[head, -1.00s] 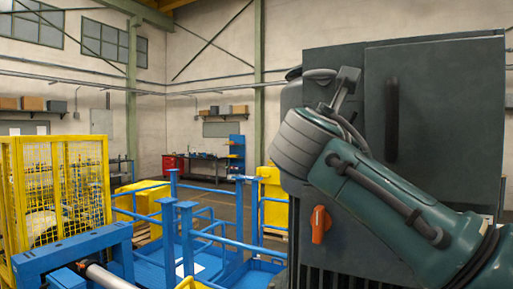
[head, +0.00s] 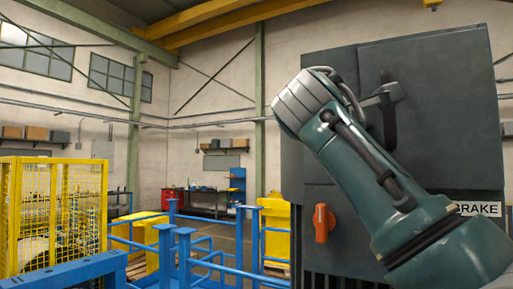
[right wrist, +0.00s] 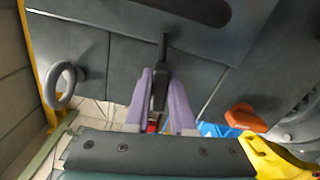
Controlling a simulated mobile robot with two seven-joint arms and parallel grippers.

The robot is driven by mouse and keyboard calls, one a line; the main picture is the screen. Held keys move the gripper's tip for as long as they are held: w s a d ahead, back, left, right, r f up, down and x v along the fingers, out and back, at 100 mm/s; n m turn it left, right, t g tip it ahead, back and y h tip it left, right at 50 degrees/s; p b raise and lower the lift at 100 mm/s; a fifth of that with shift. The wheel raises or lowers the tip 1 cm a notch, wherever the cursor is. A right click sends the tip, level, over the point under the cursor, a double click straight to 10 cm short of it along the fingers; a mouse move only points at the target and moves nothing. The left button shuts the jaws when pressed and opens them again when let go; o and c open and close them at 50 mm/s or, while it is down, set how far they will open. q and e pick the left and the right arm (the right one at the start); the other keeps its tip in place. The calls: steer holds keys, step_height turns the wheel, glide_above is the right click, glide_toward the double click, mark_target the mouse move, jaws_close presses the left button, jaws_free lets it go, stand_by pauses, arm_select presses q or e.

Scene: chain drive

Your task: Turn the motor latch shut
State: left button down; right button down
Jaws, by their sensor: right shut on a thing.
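A dark grey cabinet (head: 450,90) fills the right of the head view. A black upright handle (head: 389,132) is on its front, partly hidden by my right arm. My right gripper (head: 391,93) is at the handle's upper part in the head view. In the right wrist view its purple fingers (right wrist: 162,92) are shut on a dark bar (right wrist: 162,52), which looks like this handle. An orange lever (head: 321,223) hangs upright lower left on the cabinet; it also shows in the wrist view (right wrist: 246,117). I cannot tell which is the motor latch. My left gripper is out of view.
A BRAKE label (head: 480,209) is partly hidden behind my right arm. Blue railings (head: 185,250) and a yellow mesh cage (head: 60,205) stand to the left. A grey ring (right wrist: 60,86) shows at left in the wrist view.

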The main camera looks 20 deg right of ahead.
steer(key=shift+f+m+b, duration=0.1)
steer(key=shift+m+b, duration=0.7)
steer(key=shift+m, duration=0.2)
steer(key=c, duration=0.8)
jaws_free()
steer(key=shift+o, duration=0.2)
steer(key=shift+s+a+f+b, duration=0.1)
steer(key=shift+s+a+b, duration=0.25)
steer(key=shift+b, duration=0.2)
steer(key=b+v, duration=0.5)
steer(key=v, duration=0.4)
steer(key=shift+w, duration=0.1)
